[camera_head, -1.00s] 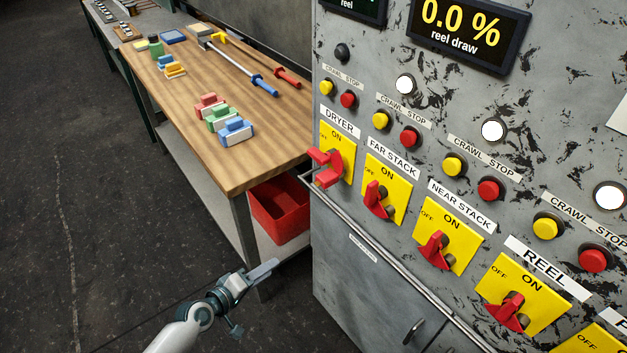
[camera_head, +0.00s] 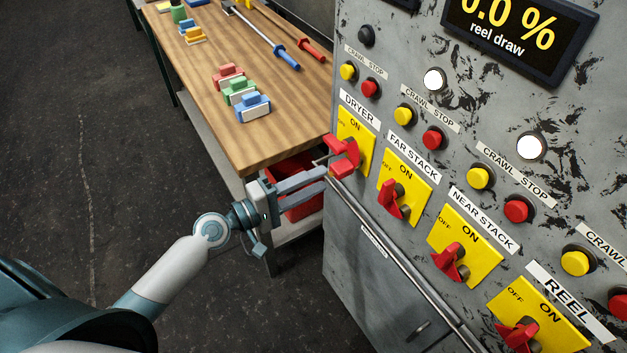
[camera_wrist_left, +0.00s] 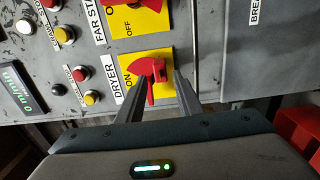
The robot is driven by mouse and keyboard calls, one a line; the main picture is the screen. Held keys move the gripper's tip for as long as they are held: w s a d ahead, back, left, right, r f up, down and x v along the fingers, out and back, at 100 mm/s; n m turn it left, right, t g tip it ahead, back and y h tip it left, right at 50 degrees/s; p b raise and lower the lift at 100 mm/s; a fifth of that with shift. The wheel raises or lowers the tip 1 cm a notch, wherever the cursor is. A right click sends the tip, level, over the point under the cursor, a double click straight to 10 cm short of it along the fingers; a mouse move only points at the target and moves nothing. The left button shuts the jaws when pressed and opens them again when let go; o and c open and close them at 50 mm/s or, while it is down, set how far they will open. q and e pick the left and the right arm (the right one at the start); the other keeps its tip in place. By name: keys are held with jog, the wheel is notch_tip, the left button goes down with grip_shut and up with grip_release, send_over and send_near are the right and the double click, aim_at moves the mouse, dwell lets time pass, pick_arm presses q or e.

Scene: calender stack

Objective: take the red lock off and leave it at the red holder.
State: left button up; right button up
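The red lock (camera_head: 343,158) is at the yellow DRYER switch plate (camera_head: 359,133) on the grey cabinet. It shows also in the wrist view (camera_wrist_left: 154,76), where I cannot clearly tell it apart from the red switch handle. My left gripper (camera_head: 321,168) is open and empty, with its fingertips just short of the red lock in the head view. In the wrist view the two fingers (camera_wrist_left: 162,92) point at the switch, one on each side of the red part. The red holder (camera_head: 229,77) stands on the wooden bench beside a green and a blue one. My right gripper is out of view.
Yellow switches marked FAR STACK (camera_head: 403,178), NEAR STACK (camera_head: 462,240) and REEL (camera_head: 540,315) line the cabinet. A metal rail (camera_head: 383,247) runs along its front. A red bin (camera_head: 302,205) sits under the bench (camera_head: 262,142). Bare wood surrounds the holders.

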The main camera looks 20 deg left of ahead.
aim_at(339, 170)
pick_arm(q)
jog(key=shift+w+d+p, duration=0.3)
jog(key=shift+w+d, duration=0.1)
jog(key=shift+w, duration=0.1)
jog(key=shift+p+x, duration=0.45)
jog(key=shift+x, duration=1.8)
jog(key=shift+w+d, duration=0.35)
jog(key=shift+w, duration=0.15)
grip_shut()
